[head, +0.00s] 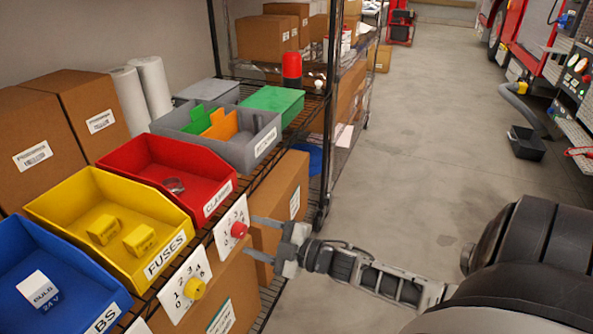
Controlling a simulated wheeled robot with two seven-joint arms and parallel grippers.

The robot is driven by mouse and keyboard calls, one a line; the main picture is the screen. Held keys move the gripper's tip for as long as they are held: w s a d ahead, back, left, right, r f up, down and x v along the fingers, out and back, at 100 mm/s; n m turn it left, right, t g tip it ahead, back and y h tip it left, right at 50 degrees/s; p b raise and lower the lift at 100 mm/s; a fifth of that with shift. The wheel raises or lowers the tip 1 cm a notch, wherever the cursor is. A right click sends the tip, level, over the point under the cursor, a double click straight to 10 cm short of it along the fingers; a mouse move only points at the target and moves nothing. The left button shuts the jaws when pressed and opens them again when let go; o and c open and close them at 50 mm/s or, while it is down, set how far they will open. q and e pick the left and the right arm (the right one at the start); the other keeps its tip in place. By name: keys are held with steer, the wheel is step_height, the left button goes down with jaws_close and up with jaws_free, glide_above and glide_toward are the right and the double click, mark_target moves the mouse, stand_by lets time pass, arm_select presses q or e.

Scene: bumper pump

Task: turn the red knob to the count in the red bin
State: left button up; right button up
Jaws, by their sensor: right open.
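The red knob (239,230) sits on a white dial plate (228,224) with printed numbers, fixed to the shelf front below the red bin. Its pointer setting is too small to read. The red bin (189,158) carries a label reading CLAMPS. A small silver clamp (174,186) lies in it; I cannot tell if it is one or two overlapping, and the near wall hides part of the floor. My right gripper (251,236) is open, its fingers pointing left at the red knob, just right of it with a small gap apparent. My left gripper is not in view.
The yellow bin (88,198) of fuses has a yellow knob (194,288) below it. A blue bin (62,254) is at the lower left. A grey bin (262,147) stands beyond the red one. Cardboard boxes fill the lower shelf. The floor aisle (430,150) is clear.

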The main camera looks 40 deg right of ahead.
steer(key=v, duration=1.3)
steer(key=shift+s, duration=0.35)
steer(key=shift+d, duration=0.15)
arm_select(q)
steer(key=p, duration=0.2)
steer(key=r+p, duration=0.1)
steer(key=p, duration=0.1)
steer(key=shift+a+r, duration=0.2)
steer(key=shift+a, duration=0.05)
arm_select(e)
steer(key=s+a+m+g+h, duration=0.1)
steer(key=a+m+g, duration=0.2)
steer(key=a+m, duration=0.3)
steer(key=s+a+f+m+g+h, duration=0.1)
steer(key=a+m, duration=0.5)
steer(key=a, duration=1)
steer(key=shift+s+a+g+h, duration=0.15)
steer(key=shift+s+g+h, duration=0.45)
steer(key=shift+g, duration=0.3)
steer(key=shift+f, duration=0.15)
